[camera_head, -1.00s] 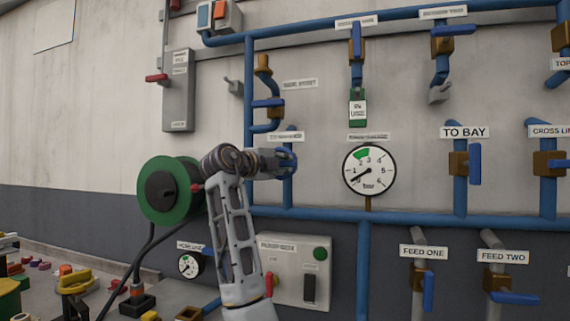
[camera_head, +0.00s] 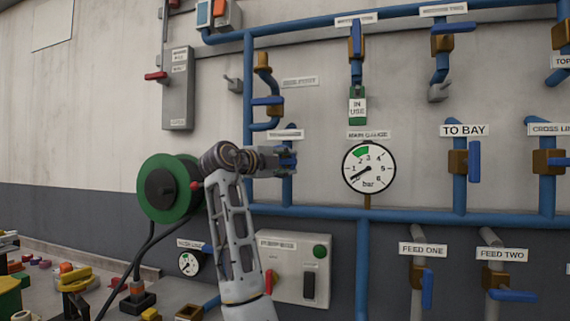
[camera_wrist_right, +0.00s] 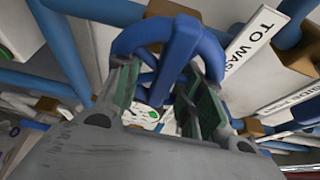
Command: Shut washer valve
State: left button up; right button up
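The washer valve has a brown body (camera_wrist_right: 165,22) and a blue handle (camera_wrist_right: 180,48). A white label (camera_wrist_right: 262,38) reading "TO WAS..." shows beside it in the right wrist view. In the head view that label (camera_head: 285,134) is too blurred to read, and my gripper hides most of the valve. My right gripper (camera_head: 289,160) is at the valve, on the blue pipe left of the main gauge. In the wrist view its green-padded fingers (camera_wrist_right: 160,88) stand apart, with the blue handle between them near the tips. I cannot tell whether they touch it. My left gripper is not in view.
The TO BAY valve (camera_head: 458,162) is farther right. A green hose reel (camera_head: 152,205) is close behind my arm on the left. A control box (camera_head: 290,287) is below.

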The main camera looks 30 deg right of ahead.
jog(key=v, duration=1.2)
jog(key=shift+d, duration=0.1)
dwell(0.4)
